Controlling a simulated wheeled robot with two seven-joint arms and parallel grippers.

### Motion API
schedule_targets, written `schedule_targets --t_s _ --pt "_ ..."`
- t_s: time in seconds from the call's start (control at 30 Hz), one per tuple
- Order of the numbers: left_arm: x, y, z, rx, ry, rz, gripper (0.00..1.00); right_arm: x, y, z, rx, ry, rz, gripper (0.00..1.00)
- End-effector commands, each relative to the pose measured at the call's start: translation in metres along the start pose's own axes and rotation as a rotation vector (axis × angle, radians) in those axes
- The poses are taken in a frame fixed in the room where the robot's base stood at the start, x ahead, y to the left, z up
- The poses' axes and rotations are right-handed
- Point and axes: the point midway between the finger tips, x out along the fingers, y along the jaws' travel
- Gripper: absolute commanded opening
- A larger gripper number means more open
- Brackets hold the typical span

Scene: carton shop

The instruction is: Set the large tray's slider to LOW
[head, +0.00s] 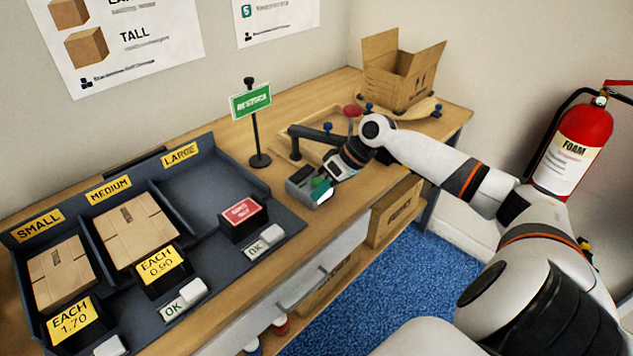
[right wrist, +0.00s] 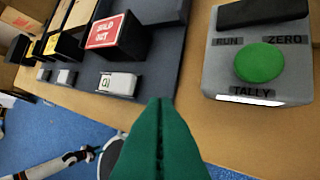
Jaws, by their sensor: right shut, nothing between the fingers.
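The large tray (head: 203,187) is the right-hand dark compartment under the yellow LARGE label, and its floor looks empty. A red SOLD OUT sign (head: 243,211) stands at its front; it also shows in the right wrist view (right wrist: 112,32). In front of the sign is the large tray's white slider (head: 270,236), with OK readable to its left; it also shows in the right wrist view (right wrist: 117,83). Its LOW marking cannot be read. My right gripper (right wrist: 160,110), with green fingers, is shut and empty, beside the tally box and apart from the slider.
The grey tally box (right wrist: 222,82) with a green button (right wrist: 260,62) stands right of the trays. A green sign on a black post (head: 255,130) stands behind it. Flat cartons fill the small (head: 62,272) and medium (head: 135,230) trays. An open carton (head: 398,78) stands at the back right.

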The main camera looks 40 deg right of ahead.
Motion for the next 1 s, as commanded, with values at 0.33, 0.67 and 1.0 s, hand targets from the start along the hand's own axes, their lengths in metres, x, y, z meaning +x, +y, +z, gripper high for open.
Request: schedule_targets --t_s 0.33,0.67,1.0 --pt "0.001 0.006 0.003 -0.004 -0.004 0.008 0.36 0.075 0.001 0.0 0.0 0.0 0.003 0.0" --pt "-0.007 0.006 0.004 -0.004 -0.005 0.007 0.36 0.089 0.034 0.0 0.0 0.0 -0.001 0.0" --pt "-0.007 0.004 0.005 -0.004 -0.006 0.005 0.36 0.09 0.035 0.0 0.001 0.0 -0.001 0.0"
